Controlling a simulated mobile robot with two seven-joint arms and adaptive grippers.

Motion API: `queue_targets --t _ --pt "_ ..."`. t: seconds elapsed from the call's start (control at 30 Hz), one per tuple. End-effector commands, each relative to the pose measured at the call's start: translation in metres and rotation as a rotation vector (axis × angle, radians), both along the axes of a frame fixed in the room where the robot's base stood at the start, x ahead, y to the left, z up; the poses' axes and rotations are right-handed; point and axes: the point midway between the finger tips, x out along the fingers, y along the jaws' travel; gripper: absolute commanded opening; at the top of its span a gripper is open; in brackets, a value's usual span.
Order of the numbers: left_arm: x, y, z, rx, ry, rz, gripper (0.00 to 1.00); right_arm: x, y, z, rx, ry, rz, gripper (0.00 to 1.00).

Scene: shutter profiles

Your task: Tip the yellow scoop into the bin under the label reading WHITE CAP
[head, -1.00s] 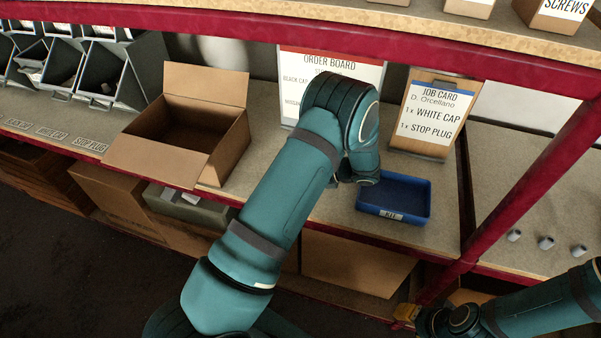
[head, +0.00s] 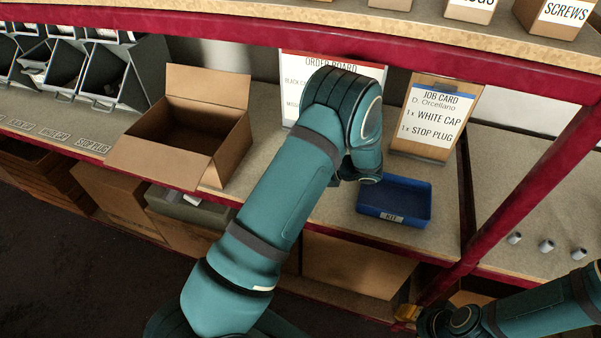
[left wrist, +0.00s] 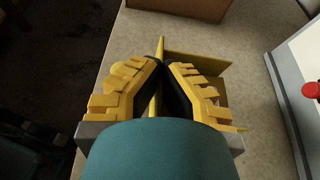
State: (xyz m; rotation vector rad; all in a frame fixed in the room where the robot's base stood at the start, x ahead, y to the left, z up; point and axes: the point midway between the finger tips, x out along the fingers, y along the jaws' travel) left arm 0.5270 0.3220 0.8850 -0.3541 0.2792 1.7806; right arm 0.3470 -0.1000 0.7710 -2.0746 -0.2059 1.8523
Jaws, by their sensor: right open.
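In the left wrist view my left gripper (left wrist: 160,85) has its yellow fingers closed together on a thin yellow part, which I take to be the yellow scoop (left wrist: 197,63); its plates show beyond and right of the fingers. My arm hides this gripper and the scoop in the head view. The small label (head: 53,133) on the shelf edge seems to read WHITE CAP. Grey bins stand behind the labels; the middle one (head: 68,75) appears to belong to it.
An open cardboard box (head: 165,165) stands between the bins and my left arm. A blue KIT tray (head: 425,205) lies right of that arm. Behind are an order board (head: 290,90) and job card (head: 435,115). A red post (head: 520,195) rises at right.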

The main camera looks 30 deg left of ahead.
Motion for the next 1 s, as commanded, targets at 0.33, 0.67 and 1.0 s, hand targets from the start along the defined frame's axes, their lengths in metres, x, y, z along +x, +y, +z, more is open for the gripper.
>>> queue_targets --t 0.33,0.67,1.0 --pt "0.000 0.000 0.045 0.000 -0.002 0.001 0.00 0.003 -0.001 0.009 -0.002 -0.007 -0.005 0.47" --pt "-0.029 -0.007 0.049 0.001 0.002 -0.001 0.00 0.004 -0.001 0.012 -0.002 -0.009 -0.007 0.47" --pt "-0.104 -0.026 0.050 0.000 0.005 -0.003 0.00 0.006 -0.001 0.017 -0.003 -0.012 -0.010 0.47"
